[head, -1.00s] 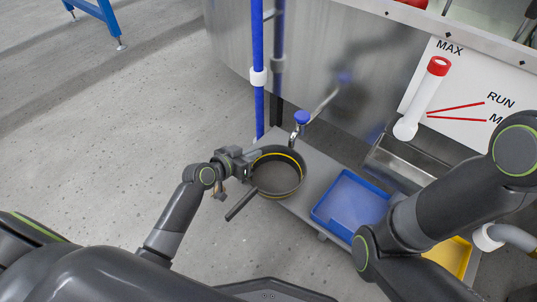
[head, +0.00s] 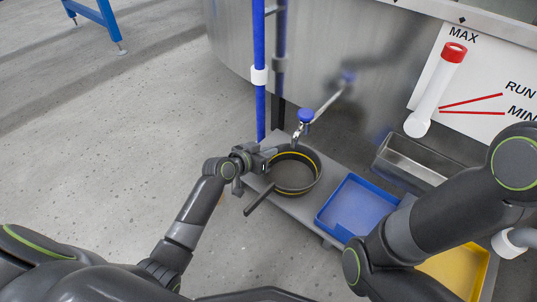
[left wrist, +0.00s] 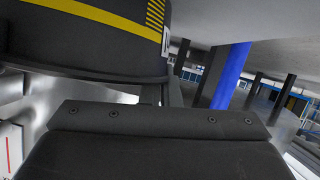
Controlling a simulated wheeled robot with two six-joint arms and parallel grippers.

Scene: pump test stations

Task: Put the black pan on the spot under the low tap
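The black pan (head: 294,190), round with a yellow line inside its wall, is over the grey low shelf (head: 292,207); I cannot tell whether it touches it. Its dark handle (head: 258,199) points lower left. The low tap (head: 304,119) has a blue knob and its spout end is at the pan's far rim. No marked spot shows. My left gripper (head: 268,157) is at the pan's upper-left wall; its fingertips are hidden. In the left wrist view the pan's wall (left wrist: 90,40) with its yellow stripe fills the upper left. My right gripper is out of view.
A blue tray (head: 357,207) is right of the pan, with a yellow tray (head: 455,268) beyond it, partly behind my right arm. A blue post (head: 260,85) stands close behind my left gripper. A steel tank wall (head: 320,60) backs the shelf.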

